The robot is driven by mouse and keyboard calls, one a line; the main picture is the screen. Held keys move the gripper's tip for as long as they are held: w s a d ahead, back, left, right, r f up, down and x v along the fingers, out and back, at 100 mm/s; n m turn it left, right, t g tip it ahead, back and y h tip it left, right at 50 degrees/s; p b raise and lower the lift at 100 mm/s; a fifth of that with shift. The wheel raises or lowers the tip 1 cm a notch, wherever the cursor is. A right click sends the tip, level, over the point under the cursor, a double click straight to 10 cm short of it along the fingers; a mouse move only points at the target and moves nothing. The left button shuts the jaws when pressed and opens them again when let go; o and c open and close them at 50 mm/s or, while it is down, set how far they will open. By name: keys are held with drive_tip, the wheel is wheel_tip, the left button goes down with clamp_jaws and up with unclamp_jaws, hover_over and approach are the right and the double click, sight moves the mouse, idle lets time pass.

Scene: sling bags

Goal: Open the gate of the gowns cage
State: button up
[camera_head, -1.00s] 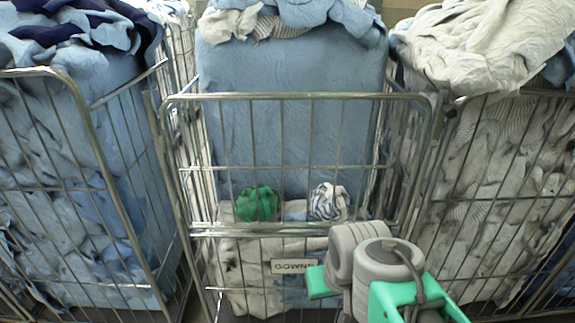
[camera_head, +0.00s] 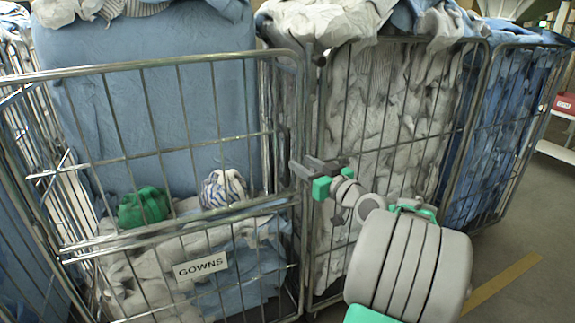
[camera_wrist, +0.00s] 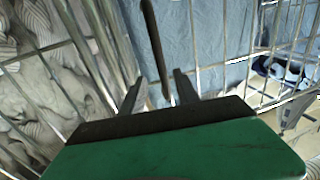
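The gowns cage has a wire gate (camera_head: 150,64) across its front, with a white GOWNS sign (camera_head: 200,267) on its lower part. The gate stands closed across the front, its right post (camera_head: 303,100) beside the neighbouring cage. My gripper (camera_head: 304,168) is at this right post, about halfway up. In the wrist view my gripper (camera_wrist: 158,90) has its two dark fingers apart, with a dark upright bar (camera_wrist: 153,45) showing between them. Whether the fingers touch the bar cannot be told. No latch can be made out clearly.
A green bundle (camera_head: 144,206) and a striped bundle (camera_head: 223,188) lie behind the gate on pale cloth. A cage of white laundry (camera_head: 385,130) stands close on the right, then a cage of blue laundry (camera_head: 507,120). Bare floor (camera_head: 530,235) lies at the right.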

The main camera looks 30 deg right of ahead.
sight(289, 156)
drive_tip(key=w, duration=0.2)
drive_tip(key=w+p, duration=0.1)
drive_tip(key=w, duration=0.4)
drive_tip(key=shift+w+a+r, duration=0.1)
drive_tip(key=shift+w+a, duration=0.05)
drive_tip(key=shift+a, duration=0.2)
clamp_jaws()
idle(0.9)
